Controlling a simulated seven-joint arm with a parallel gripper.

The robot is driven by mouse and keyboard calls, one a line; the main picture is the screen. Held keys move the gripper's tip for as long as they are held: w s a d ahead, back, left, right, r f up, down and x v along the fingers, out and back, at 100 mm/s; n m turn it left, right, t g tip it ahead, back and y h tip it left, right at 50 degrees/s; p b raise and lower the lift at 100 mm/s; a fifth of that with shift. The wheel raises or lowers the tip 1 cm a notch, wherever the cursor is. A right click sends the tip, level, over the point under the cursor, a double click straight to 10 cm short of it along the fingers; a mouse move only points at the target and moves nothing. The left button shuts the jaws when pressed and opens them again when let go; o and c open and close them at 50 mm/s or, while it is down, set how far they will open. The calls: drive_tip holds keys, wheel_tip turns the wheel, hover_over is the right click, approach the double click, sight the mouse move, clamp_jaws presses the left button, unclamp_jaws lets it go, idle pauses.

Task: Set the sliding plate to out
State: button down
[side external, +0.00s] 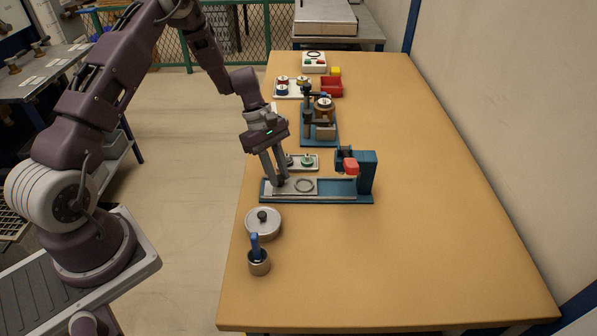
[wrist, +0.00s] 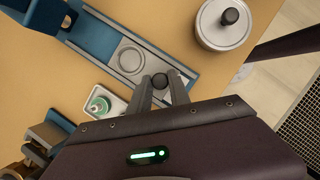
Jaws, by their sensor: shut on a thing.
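The sliding plate (side external: 304,186) is a grey plate with a ring mark, on the rails of a blue fixture (side external: 367,180). It sits toward the left part of the rails, apart from the upright block at the right end. In the wrist view the plate (wrist: 130,58) shows its ring and a dark round knob (wrist: 160,80) at its near end. My gripper (side external: 279,183) reaches down over the plate's left end. In the wrist view my gripper (wrist: 155,92) has its fingers shut on the knob.
A lidded round pan (side external: 263,222) and a small cup with a blue-handled tool (side external: 259,262) stand in front of the fixture. A small tray with a green-topped piece (side external: 307,161) lies just behind it. The table's right side (side external: 450,220) is clear.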

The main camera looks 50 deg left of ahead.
drive_tip(key=shift+s+a, duration=0.2)
drive_tip(key=shift+a, duration=0.15)
drive_tip(key=c, duration=1.2)
unclamp_jaws()
drive_tip(key=shift+s, duration=0.1)
drive_tip(key=shift+c, duration=0.2)
drive_tip(key=v, duration=0.7)
drive_tip(key=shift+r, duration=0.15)
